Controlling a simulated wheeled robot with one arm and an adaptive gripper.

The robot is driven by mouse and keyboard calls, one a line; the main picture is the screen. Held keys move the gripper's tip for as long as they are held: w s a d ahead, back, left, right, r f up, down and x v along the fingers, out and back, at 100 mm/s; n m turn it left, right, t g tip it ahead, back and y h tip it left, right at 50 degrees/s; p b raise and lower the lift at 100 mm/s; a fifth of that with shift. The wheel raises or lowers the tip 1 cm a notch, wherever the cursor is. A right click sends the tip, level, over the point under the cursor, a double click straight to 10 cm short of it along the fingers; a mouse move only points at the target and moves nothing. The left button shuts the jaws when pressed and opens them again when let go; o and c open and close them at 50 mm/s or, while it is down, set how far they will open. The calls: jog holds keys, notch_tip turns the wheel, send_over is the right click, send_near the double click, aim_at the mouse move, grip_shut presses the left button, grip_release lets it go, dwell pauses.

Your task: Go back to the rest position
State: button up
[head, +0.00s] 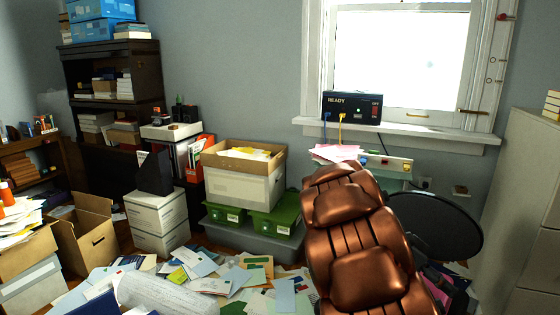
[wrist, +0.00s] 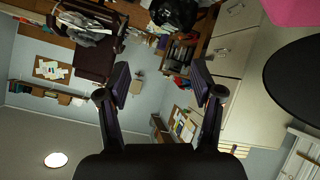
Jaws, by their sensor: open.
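My gripper (wrist: 160,84) shows in the wrist view with its two dark fingers spread wide apart. Nothing is between the fingertips, and it touches nothing that I can see. The wrist picture looks turned over, with a round ceiling light (wrist: 55,160) at the lower left. Shelves and cabinets lie well beyond the fingers. My gripper does not show in the head view.
A brown leather chair (head: 368,275) stands at the front right, beside a black disc (head: 433,225). Papers (head: 215,280) litter the floor. Boxes (head: 245,180) stand by the wall. A black READY box (head: 352,106) sits on the windowsill. A grey cabinet (head: 520,200) stands right.

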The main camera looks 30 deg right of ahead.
jog(key=s+a+r+n+t+y+p, duration=0.2)
jog(key=a+r+n+p, duration=0.5)
jog(key=a, duration=0.6)
jog(key=s+a+r+n+t+y+p, duration=0.2)
jog(key=a+r+n+p, duration=0.5)
jog(key=a, duration=0.6)
jog(key=s+a+r+n+t+y+p, duration=0.2)
jog(key=s+a+r+n+p, duration=0.4)
jog(key=a, duration=0.7)
jog(key=shift+a+r+n+y+p, duration=0.4)
jog(key=shift+r+n+y+p, duration=0.2)
jog(key=shift+n+y+p, duration=0.5)
